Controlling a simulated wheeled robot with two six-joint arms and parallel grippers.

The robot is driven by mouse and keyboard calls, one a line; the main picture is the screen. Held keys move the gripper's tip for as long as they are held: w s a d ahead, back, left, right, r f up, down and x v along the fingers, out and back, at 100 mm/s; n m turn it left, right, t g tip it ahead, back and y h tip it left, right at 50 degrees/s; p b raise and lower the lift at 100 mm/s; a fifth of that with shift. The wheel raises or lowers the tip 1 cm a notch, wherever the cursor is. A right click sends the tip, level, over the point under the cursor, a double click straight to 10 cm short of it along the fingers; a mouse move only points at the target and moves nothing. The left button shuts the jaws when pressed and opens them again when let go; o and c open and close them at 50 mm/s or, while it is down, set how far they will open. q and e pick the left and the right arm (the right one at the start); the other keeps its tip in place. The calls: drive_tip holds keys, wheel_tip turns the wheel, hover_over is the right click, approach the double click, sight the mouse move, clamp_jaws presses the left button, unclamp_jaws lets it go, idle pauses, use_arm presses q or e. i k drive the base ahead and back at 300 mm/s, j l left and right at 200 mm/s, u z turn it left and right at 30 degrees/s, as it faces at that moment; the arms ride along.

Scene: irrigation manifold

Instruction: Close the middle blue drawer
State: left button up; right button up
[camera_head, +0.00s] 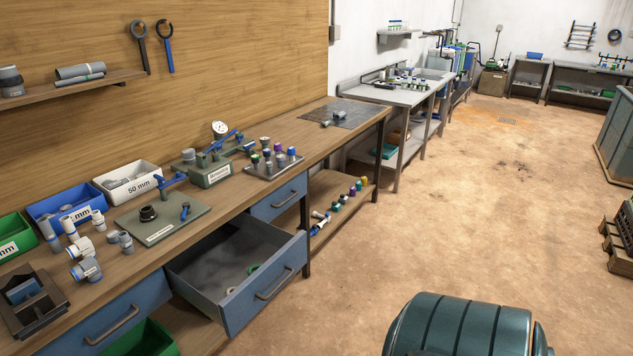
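The middle blue drawer (240,305) is pulled well out from under the wooden workbench. Its blue front, with a grey bar handle (274,283), faces right toward the open floor. Its grey interior holds a green item (253,268) and a small pale piece near the front. The blue drawer to its right (290,189) and the one to its left (155,292) both look shut. Neither of my grippers is in view.
A dark green ribbed object (460,325) stands at the bottom right, apart from the drawer. The bench top (330,140) carries bins, fittings and a manifold. The floor (400,240) to the right of the drawer is clear.

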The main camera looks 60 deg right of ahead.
sight(202, 274)
drive_tip(key=i+z, duration=0.1)
drive_tip(key=z, duration=0.4)
drive_tip(key=i+z, duration=0.1)
drive_tip(key=z, duration=0.35)
drive_tip(key=i+z, duration=0.1)
drive_tip(key=z, duration=0.9)
drive_tip(key=i, duration=0.05)
